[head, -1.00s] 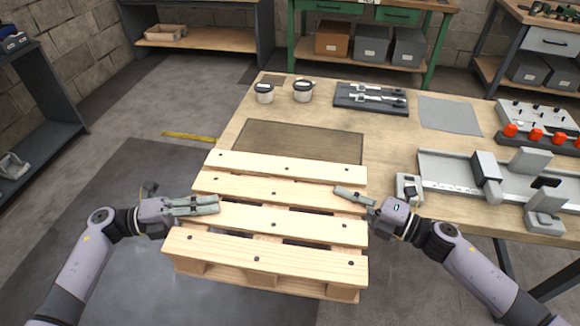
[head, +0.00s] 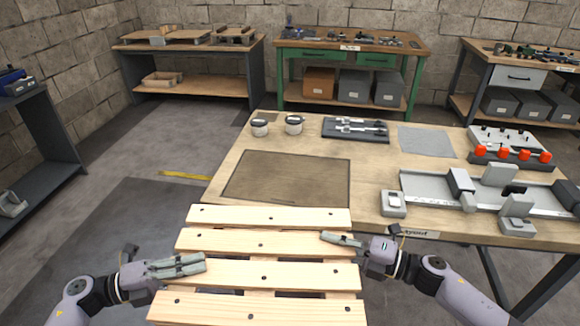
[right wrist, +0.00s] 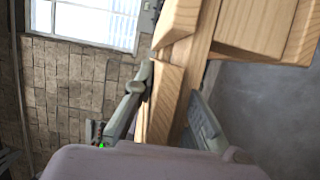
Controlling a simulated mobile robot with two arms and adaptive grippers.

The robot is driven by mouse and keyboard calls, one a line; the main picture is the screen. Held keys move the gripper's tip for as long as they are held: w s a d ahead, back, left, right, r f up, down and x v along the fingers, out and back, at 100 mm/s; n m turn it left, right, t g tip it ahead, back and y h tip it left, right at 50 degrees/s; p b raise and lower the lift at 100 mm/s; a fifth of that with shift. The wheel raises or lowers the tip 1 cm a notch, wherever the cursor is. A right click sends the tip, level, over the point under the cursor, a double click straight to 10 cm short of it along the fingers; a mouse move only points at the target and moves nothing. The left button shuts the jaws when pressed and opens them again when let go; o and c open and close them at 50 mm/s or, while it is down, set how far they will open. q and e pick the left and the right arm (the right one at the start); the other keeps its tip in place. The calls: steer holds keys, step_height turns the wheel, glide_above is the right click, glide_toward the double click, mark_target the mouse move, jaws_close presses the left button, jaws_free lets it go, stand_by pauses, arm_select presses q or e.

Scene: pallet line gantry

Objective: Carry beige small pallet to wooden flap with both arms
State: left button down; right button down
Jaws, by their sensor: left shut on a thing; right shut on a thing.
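The beige small pallet (head: 270,272) is held level in front of the workbench, its near edge cut off by the bottom of the head view. My left gripper (head: 178,265) is shut on its left side, and my right gripper (head: 342,239) is shut on its right side. In the right wrist view, the fingers (right wrist: 165,110) are on either side of a pallet board (right wrist: 166,95). A darker brown rectangular panel (head: 287,178) lies on the bench top just beyond the pallet; it may be the wooden flap. The pallet's underside is hidden.
On the workbench (head: 375,165) stand two pots (head: 293,125), a dark tool tray (head: 355,130), a grey mat (head: 426,142) and a metal rail fixture (head: 485,195) at the right. A dark shelf (head: 40,150) stands at the left. Floor between is free.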

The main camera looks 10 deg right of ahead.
mark_target(298, 227)
arm_select(q)
steer(key=shift+s+a+n+t, duration=0.2)
steer(key=shift+s+n+t, duration=0.1)
steer(key=shift+s+t, duration=0.15)
arm_select(e)
steer(key=shift+w+a+r+n+g, duration=0.15)
steer(key=shift+w+n+g, duration=0.15)
steer(key=shift+w, duration=0.25)
arm_select(q)
steer(key=shift+s+a+n+t+y, duration=0.15)
steer(key=shift+s+n+t+y, duration=0.25)
steer(key=shift+s+n+t, duration=0.35)
arm_select(e)
steer(key=shift+w+a+n+g+y, duration=0.25)
steer(key=shift+w+n+g+y, duration=0.1)
steer(key=shift+w+g, duration=0.15)
steer(key=shift+w+a+n+g+y, duration=0.25)
steer(key=shift+w+g+y, duration=0.15)
steer(key=shift+w, duration=0.1)
arm_select(q)
steer(key=shift+s+t, duration=0.1)
steer(key=shift+t, duration=0.3)
arm_select(e)
steer(key=shift+a, duration=0.1)
arm_select(q)
steer(key=shift+a, duration=0.1)
arm_select(e)
steer(key=shift+w+a, duration=0.1)
